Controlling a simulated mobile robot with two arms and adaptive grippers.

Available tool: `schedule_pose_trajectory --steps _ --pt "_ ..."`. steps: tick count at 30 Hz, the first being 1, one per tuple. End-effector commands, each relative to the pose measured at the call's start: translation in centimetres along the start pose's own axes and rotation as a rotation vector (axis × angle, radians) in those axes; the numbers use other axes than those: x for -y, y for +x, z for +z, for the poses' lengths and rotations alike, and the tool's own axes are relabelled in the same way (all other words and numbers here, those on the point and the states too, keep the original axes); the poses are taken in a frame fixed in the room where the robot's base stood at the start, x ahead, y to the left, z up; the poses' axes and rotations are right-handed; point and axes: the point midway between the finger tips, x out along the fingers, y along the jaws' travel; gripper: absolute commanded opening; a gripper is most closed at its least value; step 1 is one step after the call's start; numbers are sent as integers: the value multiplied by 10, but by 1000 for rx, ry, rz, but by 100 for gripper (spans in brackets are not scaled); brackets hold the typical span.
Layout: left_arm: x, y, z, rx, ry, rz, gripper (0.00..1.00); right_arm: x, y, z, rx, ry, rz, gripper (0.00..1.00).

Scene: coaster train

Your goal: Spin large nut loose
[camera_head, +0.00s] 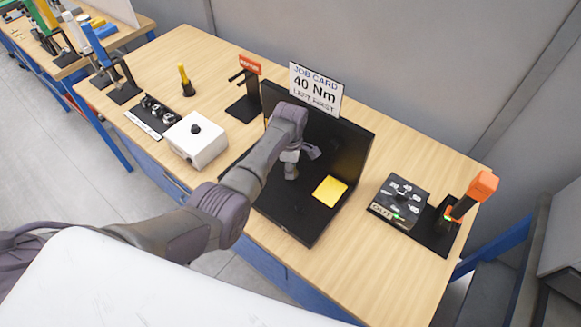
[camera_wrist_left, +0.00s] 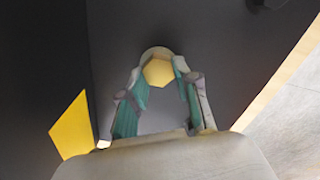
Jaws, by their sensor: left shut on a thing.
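The large nut (camera_wrist_left: 158,72) shows in the left wrist view as a gold hexagon in front of a grey round part on a dark surface. My left gripper (camera_wrist_left: 161,78) has its green-padded fingers around it, shut on it, one fingertip on each side. In the head view my left gripper (camera_head: 291,168) points down over the black stand (camera_head: 295,222), and my arm and wrist hide the nut there. My right gripper is in neither view.
A yellow pad (camera_head: 330,191) lies on the stand, whose upright back panel (camera_head: 345,150) carries a "40 Nm" job card (camera_head: 315,88). A white box (camera_head: 195,139) stands left. A black tray (camera_head: 402,198) and an orange-handled tool (camera_head: 475,193) stand right. Bare wood lies between.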

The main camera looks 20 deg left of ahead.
Motion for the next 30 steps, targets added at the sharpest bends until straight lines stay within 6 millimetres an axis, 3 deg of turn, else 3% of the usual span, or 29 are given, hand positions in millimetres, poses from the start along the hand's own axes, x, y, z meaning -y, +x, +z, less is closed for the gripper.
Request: schedule_pose_trajectory --steps 14,15,19,30 --pt "1 1 -1 -3 -17 -1 0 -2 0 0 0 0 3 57" --pt "1 1 -1 -2 -17 -1 32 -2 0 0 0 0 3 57" --pt "0 1 -1 -2 -17 -1 54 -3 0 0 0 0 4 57" --pt "0 -3 0 0 -16 1 56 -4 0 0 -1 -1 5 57"
